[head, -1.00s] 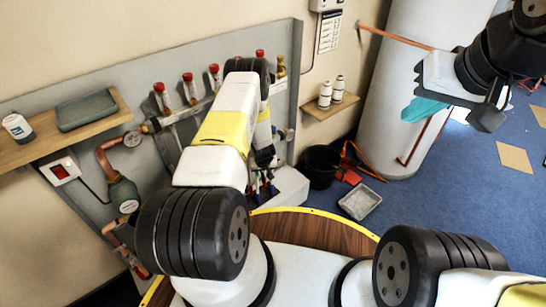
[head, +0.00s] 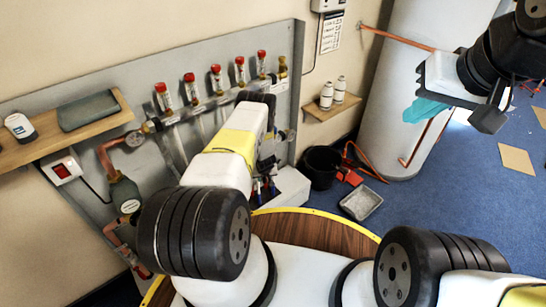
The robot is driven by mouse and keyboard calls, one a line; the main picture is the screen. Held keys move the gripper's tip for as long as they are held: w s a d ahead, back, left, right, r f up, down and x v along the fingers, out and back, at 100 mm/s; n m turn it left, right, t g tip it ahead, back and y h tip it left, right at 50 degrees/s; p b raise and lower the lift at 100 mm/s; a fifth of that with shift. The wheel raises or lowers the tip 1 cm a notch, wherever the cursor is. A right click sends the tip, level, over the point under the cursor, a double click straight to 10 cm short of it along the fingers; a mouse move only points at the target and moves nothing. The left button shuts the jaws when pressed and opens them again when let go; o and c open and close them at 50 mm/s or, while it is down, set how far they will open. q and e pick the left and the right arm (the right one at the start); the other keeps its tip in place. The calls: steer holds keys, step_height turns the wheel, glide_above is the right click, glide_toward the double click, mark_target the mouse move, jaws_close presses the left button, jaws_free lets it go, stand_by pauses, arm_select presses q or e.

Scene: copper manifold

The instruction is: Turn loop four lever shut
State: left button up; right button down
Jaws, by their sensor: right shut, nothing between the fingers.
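The copper manifold (head: 205,107) is mounted on a grey backboard, with several red-capped flow gauges along its upper bar. My right gripper (head: 487,118) is shut and empty at the upper right, in front of the white tank, far from the manifold.
A white tank (head: 405,60) stands at the right, with a teal cloth (head: 424,108) near my right gripper. A black bucket (head: 322,167) and grey tray (head: 361,203) are on the blue floor. Shelves with bottles (head: 326,96) and a grey case (head: 88,110) flank the manifold.

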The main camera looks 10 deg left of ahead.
arm_select(q)
jaws_close()
stand_by(1.2)
